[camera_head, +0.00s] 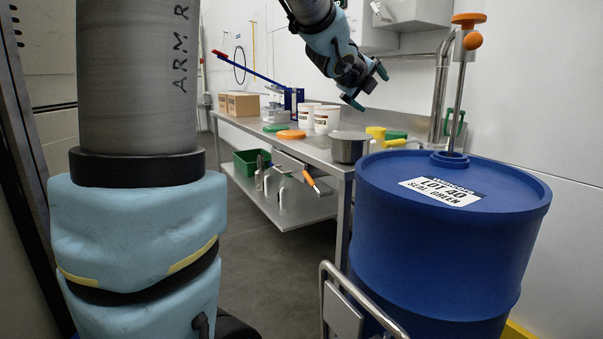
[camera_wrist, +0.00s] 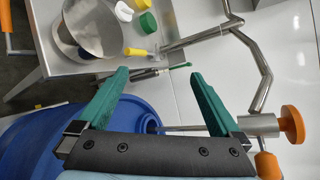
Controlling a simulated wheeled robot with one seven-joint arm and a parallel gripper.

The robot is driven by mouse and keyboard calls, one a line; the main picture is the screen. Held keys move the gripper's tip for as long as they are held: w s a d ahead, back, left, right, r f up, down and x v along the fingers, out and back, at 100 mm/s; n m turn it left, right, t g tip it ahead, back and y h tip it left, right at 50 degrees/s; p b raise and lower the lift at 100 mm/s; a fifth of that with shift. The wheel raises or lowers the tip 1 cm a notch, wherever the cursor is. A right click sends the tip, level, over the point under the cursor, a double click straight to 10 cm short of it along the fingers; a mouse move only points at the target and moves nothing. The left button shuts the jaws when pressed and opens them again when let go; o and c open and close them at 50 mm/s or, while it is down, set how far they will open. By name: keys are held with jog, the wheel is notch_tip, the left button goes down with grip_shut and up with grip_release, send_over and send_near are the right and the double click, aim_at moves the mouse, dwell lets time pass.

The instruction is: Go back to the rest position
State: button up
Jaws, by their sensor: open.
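The gripper is apart from the blue drum (camera_head: 445,240) and from the table. My arm comes in from the top of the head view, and another part of it fills the left side.
The drum, labelled "LOT 40", carries a steel pump tube with an orange knob (camera_head: 469,19). It stands close at the right. On the table are a steel pot (camera_head: 349,148), white tubs (camera_head: 326,119) and cardboard boxes (camera_head: 242,104). A metal rail (camera_head: 341,310) stands in front.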

jog(key=s+a+f+n+g+y, duration=0.2)
jog(key=s+a+f+n+y, duration=0.1)
jog(key=a+f+n, duration=0.55)
jog(key=s+a+f+n+g+y, duration=0.2)
jog(key=s+a+f+n+y, duration=0.1)
jog(key=a+f+n, duration=0.6)
jog(key=s+a+f+n+g+y, duration=0.1)
jog(key=s+a+f+n+g, duration=0.2)
jog(key=s+f+n, duration=0.4)
jog(key=s+a+f+n+g+y, duration=0.1)
jog(key=s+a+f+n+g, duration=0.3)
jog(key=s, duration=0.5)
notch_tip(320, 180, up, 28)
jog(key=p, duration=3)
jog(key=shift+s+d+r+n+t, duration=0.2)
jog(key=shift+s+d+n+t, duration=0.15)
jog(key=shift+n, duration=0.1)
jog(key=shift+c, duration=0.2)
